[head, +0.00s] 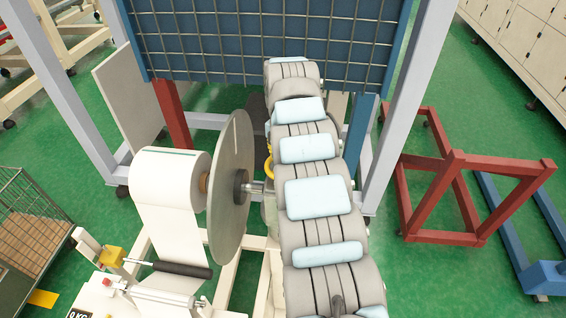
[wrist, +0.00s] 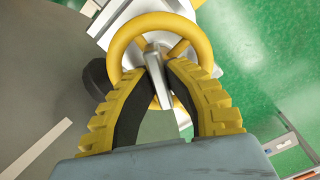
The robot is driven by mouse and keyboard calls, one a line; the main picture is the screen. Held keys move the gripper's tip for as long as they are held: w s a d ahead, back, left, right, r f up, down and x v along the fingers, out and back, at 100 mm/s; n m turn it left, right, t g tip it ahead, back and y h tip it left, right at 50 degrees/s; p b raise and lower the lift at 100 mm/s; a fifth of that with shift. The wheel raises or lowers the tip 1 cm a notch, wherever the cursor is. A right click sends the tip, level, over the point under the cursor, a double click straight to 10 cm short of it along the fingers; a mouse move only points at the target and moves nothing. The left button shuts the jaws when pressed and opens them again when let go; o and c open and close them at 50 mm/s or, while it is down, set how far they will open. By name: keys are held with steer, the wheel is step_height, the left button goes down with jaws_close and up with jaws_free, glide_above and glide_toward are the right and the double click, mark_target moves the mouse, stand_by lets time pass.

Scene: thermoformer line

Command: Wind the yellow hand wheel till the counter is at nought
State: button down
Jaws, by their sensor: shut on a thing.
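The yellow hand wheel (wrist: 116,42) is at the top middle of the wrist view, with a grey metal handle (wrist: 158,80) in front of its centre. My gripper (wrist: 160,64) has yellow, black-lined fingers that close in on this handle from both sides, their tips over the wheel's lower part. In the head view only a sliver of the yellow wheel (head: 269,168) shows beside my arm, which hides the rest of it and my gripper. I cannot make out a counter in either view.
A white film roll (head: 165,180) and a large grey disc (head: 232,190) stand left of my arm. A blue frame with wire mesh (head: 200,45) is behind. A red stand (head: 440,238) is at the right.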

steer(key=n, duration=0.4)
steer(key=shift+n, duration=0.4)
steer(key=c, duration=1)
jaws_free()
steer(key=shift+c, duration=0.2)
steer(key=shift+r, duration=0.1)
